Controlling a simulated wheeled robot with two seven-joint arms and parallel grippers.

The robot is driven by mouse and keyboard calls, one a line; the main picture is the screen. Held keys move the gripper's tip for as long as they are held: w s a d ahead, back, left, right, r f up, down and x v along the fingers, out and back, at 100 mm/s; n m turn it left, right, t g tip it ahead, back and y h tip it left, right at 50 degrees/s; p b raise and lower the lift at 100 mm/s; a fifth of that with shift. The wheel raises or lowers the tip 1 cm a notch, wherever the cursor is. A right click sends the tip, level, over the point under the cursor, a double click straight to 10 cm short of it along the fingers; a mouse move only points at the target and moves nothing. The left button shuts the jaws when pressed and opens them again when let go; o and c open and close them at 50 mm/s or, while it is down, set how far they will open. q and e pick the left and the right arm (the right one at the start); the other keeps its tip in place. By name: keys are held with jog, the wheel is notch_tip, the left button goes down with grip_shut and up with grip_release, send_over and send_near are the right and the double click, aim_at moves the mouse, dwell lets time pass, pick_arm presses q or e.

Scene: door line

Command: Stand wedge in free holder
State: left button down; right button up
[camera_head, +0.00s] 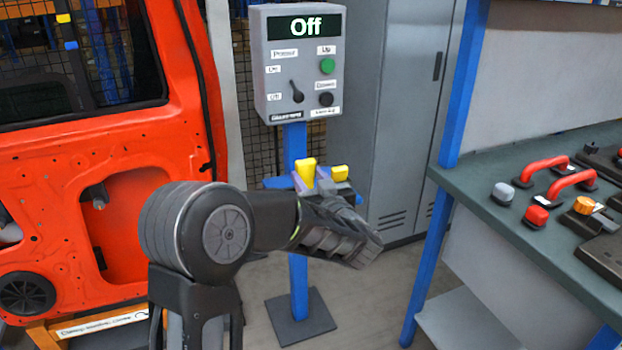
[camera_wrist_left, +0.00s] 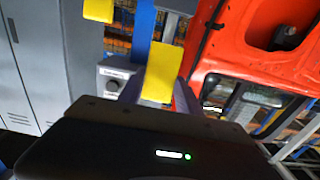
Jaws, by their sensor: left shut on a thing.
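My left gripper (camera_head: 322,186) reaches to the crossbar of the blue control-box stand. It is shut on a yellow wedge (camera_head: 306,171), which also shows between the fingers in the left wrist view (camera_wrist_left: 160,74). A second yellow wedge (camera_head: 339,173) sits just to the right of it in the head view; it appears at the top left of the wrist view (camera_wrist_left: 98,10). The holders are mostly hidden behind my gripper, so I cannot tell whether the held wedge touches one. My right gripper is out of view.
A grey control box (camera_head: 299,66) reading "Off" tops the blue post (camera_head: 298,270). An orange-red vehicle door (camera_head: 105,165) stands at left, a grey cabinet (camera_head: 405,120) behind. At right, a workbench (camera_head: 478,200) carries red handles and buttons.

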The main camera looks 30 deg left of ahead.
pick_arm(q)
jog(key=shift+w+a+f+b, duration=0.15)
jog(key=shift+w+a, duration=0.15)
jog(key=shift+a, duration=0.15)
jog(key=shift+w+a+f+b, duration=0.15)
jog(key=shift+w+a, duration=0.1)
jog(key=shift+a, duration=0.2)
jog(key=w+a+f+b, duration=0.2)
jog(key=w+a+f, duration=0.1)
jog(key=a, duration=0.1)
jog(key=shift+w+a+b, duration=0.2)
jog(key=shift+a+b, duration=0.1)
jog(key=shift+a, duration=0.1)
jog(key=shift+f+p, duration=0.1)
jog(key=shift+p, duration=0.25)
dwell(0.9)
jog(key=shift+f+b, duration=1.5)
jog(key=shift+f, duration=0.85)
jog(key=c, duration=0.7)
grip_release()
jog(key=shift+c, duration=0.2)
